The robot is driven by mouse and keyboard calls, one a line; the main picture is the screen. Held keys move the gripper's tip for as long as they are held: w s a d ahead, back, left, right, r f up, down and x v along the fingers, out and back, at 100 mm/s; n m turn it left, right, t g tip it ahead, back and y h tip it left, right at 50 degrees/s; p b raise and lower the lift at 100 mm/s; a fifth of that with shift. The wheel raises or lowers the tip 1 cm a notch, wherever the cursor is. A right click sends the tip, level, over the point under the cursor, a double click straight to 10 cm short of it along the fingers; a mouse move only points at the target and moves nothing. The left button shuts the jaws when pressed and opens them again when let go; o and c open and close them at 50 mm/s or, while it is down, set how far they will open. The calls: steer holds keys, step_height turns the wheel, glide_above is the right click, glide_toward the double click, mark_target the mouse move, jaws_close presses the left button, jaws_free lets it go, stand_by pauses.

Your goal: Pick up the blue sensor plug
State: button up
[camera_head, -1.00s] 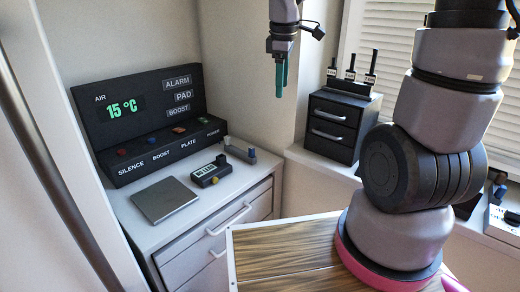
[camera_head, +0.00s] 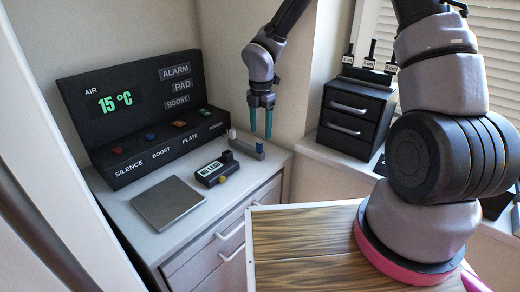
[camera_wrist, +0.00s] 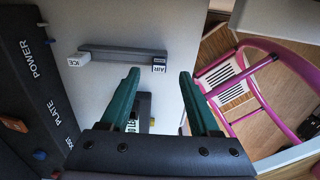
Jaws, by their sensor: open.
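My gripper (camera_head: 260,135) is open and empty, its two teal fingers pointing down over the right part of the cabinet top. A small grey rack (camera_head: 246,146) stands below and behind it. A small bluish plug (camera_head: 232,133) shows at the rack's left end. In the wrist view, the rack (camera_wrist: 120,53) has a white block marked ICE (camera_wrist: 78,61) at its left end and a dark one marked AIR (camera_wrist: 159,65) at its right end. The AIR end lies between my fingertips (camera_wrist: 160,75) in that picture. No blue shows clearly on either block there.
A black panel (camera_head: 128,90) reading 15 °C stands at the back, left of the rack. A small meter with a yellow knob (camera_head: 211,169) and a grey plate (camera_head: 168,202) lie on the cabinet top. A black drawer unit (camera_head: 357,118) stands right, beyond my gripper.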

mark_target(259, 143)
steer(key=f, duration=0.5)
steer(key=shift+s+a+f, duration=0.15)
steer(key=shift+a+f, duration=0.05)
steer(key=shift+f, duration=0.2)
jaws_close()
